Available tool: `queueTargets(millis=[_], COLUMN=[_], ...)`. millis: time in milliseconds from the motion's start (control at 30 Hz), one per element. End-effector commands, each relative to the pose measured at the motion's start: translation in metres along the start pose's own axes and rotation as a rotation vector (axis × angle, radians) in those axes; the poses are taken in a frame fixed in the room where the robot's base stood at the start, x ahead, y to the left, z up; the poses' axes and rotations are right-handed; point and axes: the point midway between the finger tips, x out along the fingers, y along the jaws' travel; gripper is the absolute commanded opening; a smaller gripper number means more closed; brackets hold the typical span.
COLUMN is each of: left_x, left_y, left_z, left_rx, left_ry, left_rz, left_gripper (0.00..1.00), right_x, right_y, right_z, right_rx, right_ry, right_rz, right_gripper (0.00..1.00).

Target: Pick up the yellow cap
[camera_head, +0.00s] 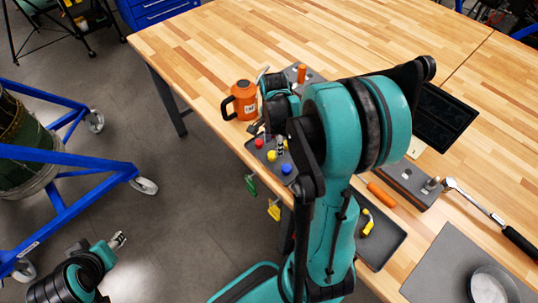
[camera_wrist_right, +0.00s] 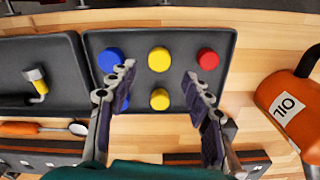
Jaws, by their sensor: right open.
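Two yellow caps lie in a dark tray (camera_wrist_right: 183,40): one yellow cap (camera_wrist_right: 158,59) in the row between the blue cap (camera_wrist_right: 110,60) and the red cap (camera_wrist_right: 208,59), and another yellow cap (camera_wrist_right: 159,99) closer to my wrist. My right gripper (camera_wrist_right: 158,74) is open and empty over the tray, its fingers left and right of the yellow caps. In the head view, my right arm hides part of the tray; a yellow cap (camera_head: 271,156) shows. My left gripper (camera_head: 118,240) is at the lower left, away from the table, its jaws too small to judge.
A second tray (camera_head: 385,240) holds a yellow-ended part (camera_wrist_right: 37,82). A ratchet (camera_head: 480,205) and a glass dish (camera_head: 490,285) are at the right.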

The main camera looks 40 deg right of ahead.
Motion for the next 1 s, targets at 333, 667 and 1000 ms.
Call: queueTargets(millis=[333,667,1000], left_x=[0.015,0.014,0.014], left_y=[0.0,0.0,0.0], left_z=[0.01,0.009,0.01], left_rx=[0.0,0.0,0.0], left_ry=[0.0,0.0,0.0], left_rz=[0.0,0.0,0.0], left_gripper=[0.44,0.44,0.44], right_x=[0.047,0.047,0.047], right_y=[0.003,0.004,0.004], right_z=[0.003,0.003,0.003], right_rx=[-0.002,-0.003,-0.003], right_ry=[0.0,0.0,0.0], right_rz=[-0.001,-0.001,-0.001], right_gripper=[0.5,0.29,0.11])
